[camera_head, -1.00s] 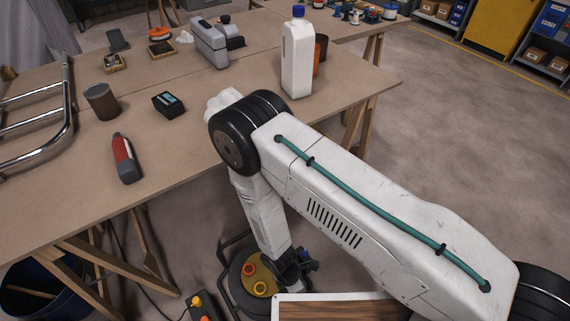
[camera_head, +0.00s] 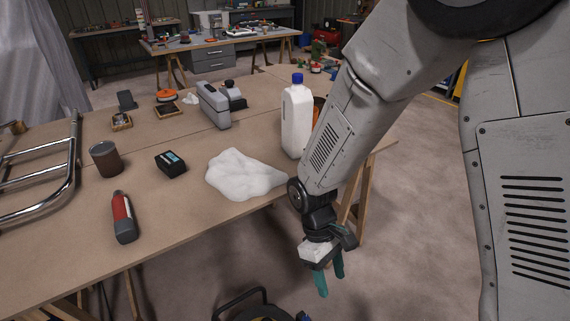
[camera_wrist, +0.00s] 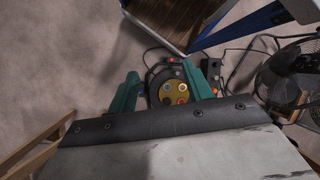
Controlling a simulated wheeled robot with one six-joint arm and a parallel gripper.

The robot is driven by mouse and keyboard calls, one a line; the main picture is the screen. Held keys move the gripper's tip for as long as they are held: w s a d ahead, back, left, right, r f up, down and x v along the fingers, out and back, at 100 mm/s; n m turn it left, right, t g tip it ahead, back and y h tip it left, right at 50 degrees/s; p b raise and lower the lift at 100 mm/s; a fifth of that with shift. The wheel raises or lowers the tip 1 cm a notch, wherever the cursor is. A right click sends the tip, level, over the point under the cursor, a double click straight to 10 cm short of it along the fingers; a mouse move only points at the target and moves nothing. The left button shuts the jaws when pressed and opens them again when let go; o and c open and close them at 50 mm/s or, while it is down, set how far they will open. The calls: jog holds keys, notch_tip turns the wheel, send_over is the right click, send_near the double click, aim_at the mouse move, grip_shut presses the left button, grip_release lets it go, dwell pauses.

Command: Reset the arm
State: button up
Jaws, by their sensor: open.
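My gripper (camera_head: 331,280) hangs off the front edge of the workbench (camera_head: 62,262) in the head view, pointing down over the floor. Its two green fingers are apart and nothing is between them. In the wrist view my gripper (camera_wrist: 166,90) is also open, with a cable reel (camera_wrist: 168,88) on the floor below, seen between the fingers. My arm comes down from the upper right, passing in front of the bench's right end.
On the bench, a white crumpled cloth-like lump (camera_head: 243,175) and a white bottle with a blue cap (camera_head: 297,120) are nearest my arm. A red-grey canister (camera_head: 123,218) and a chrome rail (camera_head: 62,180) lie left. A fan (camera_wrist: 288,75) stands right in the wrist view.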

jog(key=s+d+r+m+t+y, duration=0.1)
jog(key=s+d+r+m+t, duration=0.1)
jog(key=d+r, duration=0.3)
jog(key=s+d+r+m+t, duration=0.2)
jog(key=s+d+r+m, duration=0.2)
jog(key=r, duration=0.9)
jog(key=s+d+r+m+t+y, duration=0.1)
jog(key=s+d+r+m+t, duration=0.1)
jog(key=d+r, duration=0.5)
notch_tip(320, 180, up, 2)
jog(key=s+m, duration=0.1)
jog(key=s, duration=0.1)
jog(key=shift+s+d+m+y, duration=0.3)
jog(key=shift+m, duration=0.1)
